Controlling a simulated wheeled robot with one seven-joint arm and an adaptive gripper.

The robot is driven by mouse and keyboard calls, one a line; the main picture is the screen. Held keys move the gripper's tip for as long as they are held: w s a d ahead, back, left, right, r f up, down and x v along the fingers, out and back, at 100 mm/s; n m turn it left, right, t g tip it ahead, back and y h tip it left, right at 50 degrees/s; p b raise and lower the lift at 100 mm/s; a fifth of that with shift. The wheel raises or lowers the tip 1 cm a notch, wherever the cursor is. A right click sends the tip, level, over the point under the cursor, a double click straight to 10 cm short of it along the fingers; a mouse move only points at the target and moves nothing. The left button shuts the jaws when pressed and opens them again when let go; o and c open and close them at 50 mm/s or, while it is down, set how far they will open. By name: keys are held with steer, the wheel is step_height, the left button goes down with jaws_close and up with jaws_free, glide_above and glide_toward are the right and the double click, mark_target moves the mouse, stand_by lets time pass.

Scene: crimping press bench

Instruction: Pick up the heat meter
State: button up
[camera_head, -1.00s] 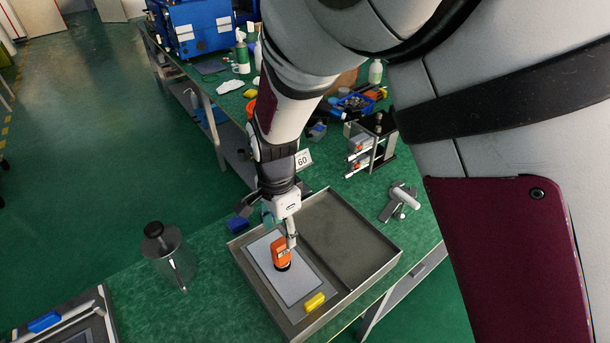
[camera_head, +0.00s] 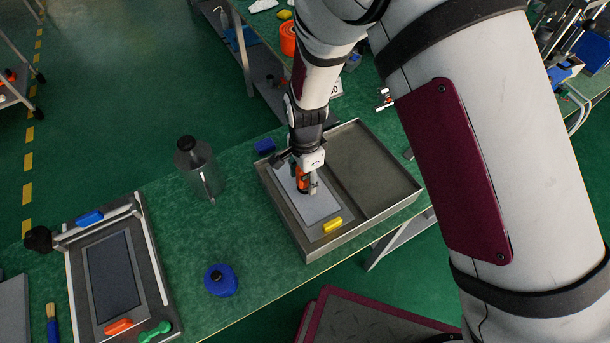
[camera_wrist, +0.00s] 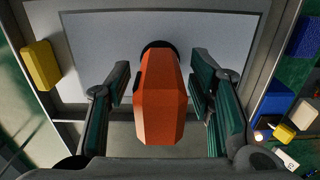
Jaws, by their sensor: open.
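The heat meter (camera_head: 303,180) is a small orange device with a dark end, in the left part of a grey metal tray (camera_head: 304,243), over a light grey pad (camera_head: 318,208). In the wrist view the orange heat meter (camera_wrist: 160,98) lies between the two fingers of my gripper (camera_wrist: 163,100). The fingers are open, with a gap visible on each side of it. In the head view my gripper (camera_head: 307,172) is down at the heat meter and covers part of it.
A yellow block (camera_head: 332,224) sits at the tray's near side. A metal jug (camera_head: 198,168), a blue round object (camera_head: 220,280) and a frame with a dark panel (camera_head: 112,275) stand to the left. The tray's right half (camera_head: 372,172) is empty.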

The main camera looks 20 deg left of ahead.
jaws_close()
steer(key=shift+r, duration=0.1)
steer(key=shift+r, duration=0.75)
step_height(320, 180, up, 2)
steer(key=shift+r+b, duration=0.1)
steer(key=shift+b, duration=0.2)
steer(key=s+d, duration=0.2)
steer(key=s, duration=0.5)
steer(key=s+d+r, duration=0.1)
steer(key=s+d, duration=0.2)
steer(key=s, duration=0.5)
steer(key=shift+d, duration=0.2)
steer(key=shift+r, duration=0.1)
